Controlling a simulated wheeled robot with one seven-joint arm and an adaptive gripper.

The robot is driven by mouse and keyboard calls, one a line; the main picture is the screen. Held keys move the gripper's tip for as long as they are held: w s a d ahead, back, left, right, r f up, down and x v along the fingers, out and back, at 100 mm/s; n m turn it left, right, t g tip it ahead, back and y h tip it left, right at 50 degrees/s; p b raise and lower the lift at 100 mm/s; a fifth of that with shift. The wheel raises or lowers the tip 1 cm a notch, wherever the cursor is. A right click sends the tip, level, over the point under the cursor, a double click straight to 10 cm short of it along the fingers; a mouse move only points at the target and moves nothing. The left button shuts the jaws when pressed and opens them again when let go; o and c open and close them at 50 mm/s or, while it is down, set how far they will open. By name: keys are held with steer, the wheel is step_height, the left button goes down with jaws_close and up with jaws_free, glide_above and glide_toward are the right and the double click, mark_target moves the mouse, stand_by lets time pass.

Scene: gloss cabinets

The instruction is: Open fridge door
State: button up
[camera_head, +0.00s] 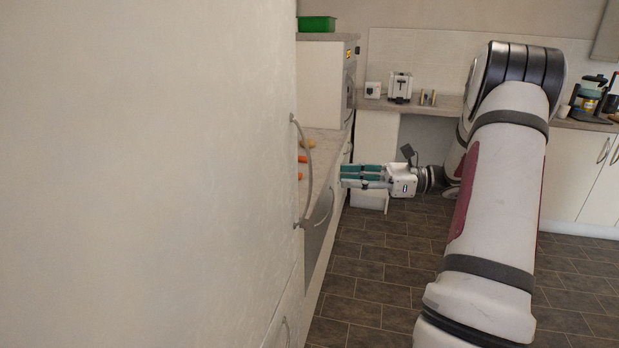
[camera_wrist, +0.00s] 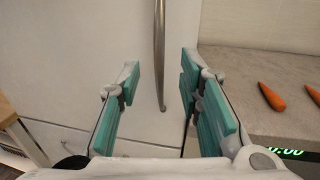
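The fridge door (camera_head: 150,170) is a tall pale panel filling the left of the head view; it also shows in the wrist view (camera_wrist: 80,50). It looks closed. Its curved grey handle (camera_head: 308,165) runs vertically near the door's right edge. In the wrist view the handle (camera_wrist: 159,50) comes down between my finger pads, ahead of them. My gripper (camera_head: 343,176) has teal pads and points left toward the handle, with a small gap in the head view. In the wrist view my gripper (camera_wrist: 160,82) is open and holds nothing. The handle's depth between the fingers is unclear.
A counter (camera_wrist: 245,70) with orange carrots (camera_wrist: 271,97) lies right of the fridge, close to my right finger. A lower door (camera_head: 285,310) has its own handle. A toaster (camera_head: 400,87) stands on the back counter. The tiled floor (camera_head: 380,270) is clear.

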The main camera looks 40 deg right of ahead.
mark_target(310, 177)
steer(key=x, duration=1)
steer(key=shift+s, duration=0.1)
jaws_close()
